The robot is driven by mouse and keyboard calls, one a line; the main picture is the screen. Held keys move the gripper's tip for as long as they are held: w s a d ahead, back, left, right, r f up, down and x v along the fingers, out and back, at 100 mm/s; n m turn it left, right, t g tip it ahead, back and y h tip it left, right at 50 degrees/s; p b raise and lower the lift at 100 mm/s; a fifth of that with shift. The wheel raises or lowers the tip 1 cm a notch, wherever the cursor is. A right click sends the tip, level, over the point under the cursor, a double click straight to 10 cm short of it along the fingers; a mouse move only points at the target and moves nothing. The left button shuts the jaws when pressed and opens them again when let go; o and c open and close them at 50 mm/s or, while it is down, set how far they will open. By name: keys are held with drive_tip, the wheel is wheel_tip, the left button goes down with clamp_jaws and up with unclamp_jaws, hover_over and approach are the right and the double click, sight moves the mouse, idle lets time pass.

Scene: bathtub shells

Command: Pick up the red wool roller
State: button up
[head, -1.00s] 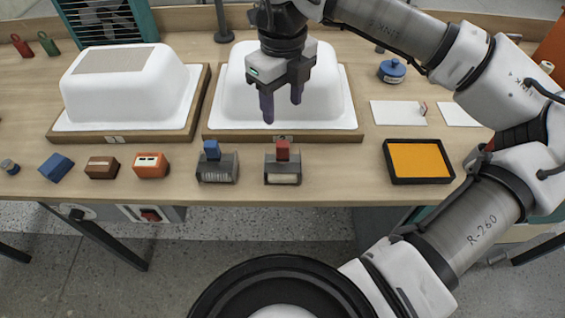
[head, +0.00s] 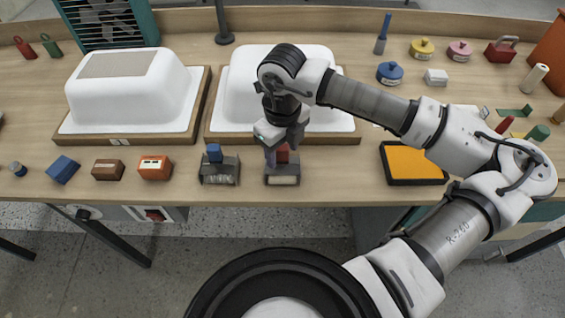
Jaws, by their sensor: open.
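The red wool roller (head: 283,157), a block-shaped tool with a red handle on a dark grey body with a pale front face, stands upright near the front edge of the bench. My gripper (head: 281,155) points down right at its red handle and partly covers it. One purple-grey finger shows at the handle's left; the other is mostly hidden. The jaws are open, and I cannot tell whether a finger touches the handle. A similar tool with a blue handle (head: 214,153) stands just to the left.
Two white bathtub shells (head: 130,90) (head: 240,80) lie upside down on wooden boards behind. Orange, brown and blue blocks (head: 155,168) (head: 108,170) (head: 62,169) sit left along the front. A black tray with an orange pad (head: 414,160) lies to the right, near my arm.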

clamp_jaws()
idle(0.3)
drive_tip(key=shift+r, duration=0.1)
wheel_tip(320, 180, up, 10)
drive_tip(key=shift+f+b, duration=0.1)
drive_tip(key=shift+b, duration=0.95)
drive_tip(key=c, duration=0.7)
unclamp_jaws()
drive_tip(key=shift+c, duration=1.2)
